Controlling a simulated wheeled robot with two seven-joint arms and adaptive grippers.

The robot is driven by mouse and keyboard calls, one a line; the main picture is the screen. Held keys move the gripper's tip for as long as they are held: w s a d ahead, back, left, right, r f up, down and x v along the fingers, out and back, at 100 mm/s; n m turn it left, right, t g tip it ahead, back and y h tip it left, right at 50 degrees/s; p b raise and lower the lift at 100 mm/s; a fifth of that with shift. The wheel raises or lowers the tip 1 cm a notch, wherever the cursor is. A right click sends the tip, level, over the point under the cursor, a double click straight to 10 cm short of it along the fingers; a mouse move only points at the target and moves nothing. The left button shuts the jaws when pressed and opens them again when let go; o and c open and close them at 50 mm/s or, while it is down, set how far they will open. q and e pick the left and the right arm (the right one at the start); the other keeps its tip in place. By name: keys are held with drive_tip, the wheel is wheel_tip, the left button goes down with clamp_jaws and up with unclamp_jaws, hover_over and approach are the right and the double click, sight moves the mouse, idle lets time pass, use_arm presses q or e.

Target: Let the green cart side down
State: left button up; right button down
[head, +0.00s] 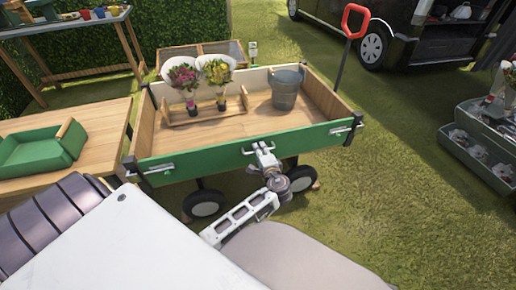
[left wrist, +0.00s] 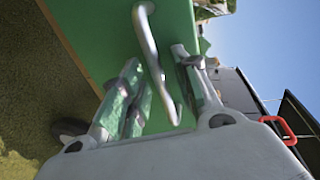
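The cart's green side (head: 215,151) stands upright along the near edge of the wooden cart (head: 160,120). A metal bar handle (head: 250,151) sits at the middle of that side, and it shows large in the left wrist view (left wrist: 150,45). Metal latches sit at the side's left end (head: 157,169) and right end (head: 343,130). My left gripper (head: 262,147) is at the handle. In the left wrist view its fingers (left wrist: 158,75) stand apart, with the handle between them and gaps showing. My right gripper is not in view.
The cart holds flower bouquets (head: 183,76) in a wooden rack and a grey bucket (head: 286,90). A wooden table (head: 105,125) with a green tray (head: 40,150) stands close at left. A red pull handle (head: 355,20) rises at the back right. Grass (head: 400,190) is open at right.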

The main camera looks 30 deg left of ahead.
use_arm(q)
drive_tip(key=shift+w+a, duration=0.15)
idle(0.3)
clamp_jaws()
